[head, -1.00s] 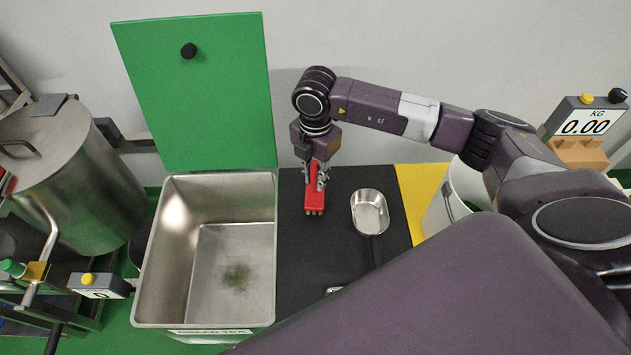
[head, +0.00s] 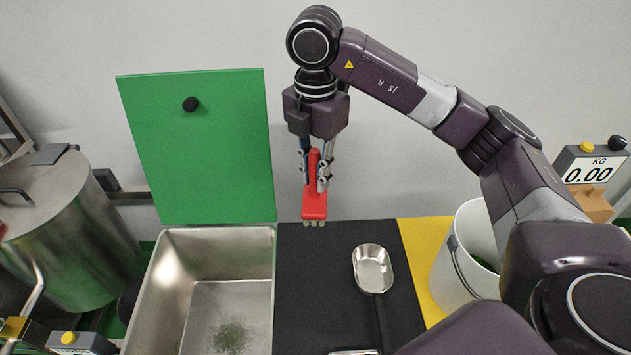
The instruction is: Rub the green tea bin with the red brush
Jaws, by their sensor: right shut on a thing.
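The green tea bin is a steel tub (head: 160,290) with its green lid (head: 200,145) standing open behind it. A patch of green tea residue (head: 232,337) lies on the bin's floor. My right gripper (head: 317,178) is shut on the red brush (head: 315,204), which hangs bristles down. The brush is above the back of the black mat (head: 312,290), to the right of the bin and apart from it. My left gripper is not in view.
A metal scoop (head: 373,268) with a black handle lies on the black mat. A yellow strip (head: 425,250), a white bucket (head: 470,250) and a scale reading 0.00 (head: 590,172) are to the right. A steel drum (head: 65,225) stands on the left.

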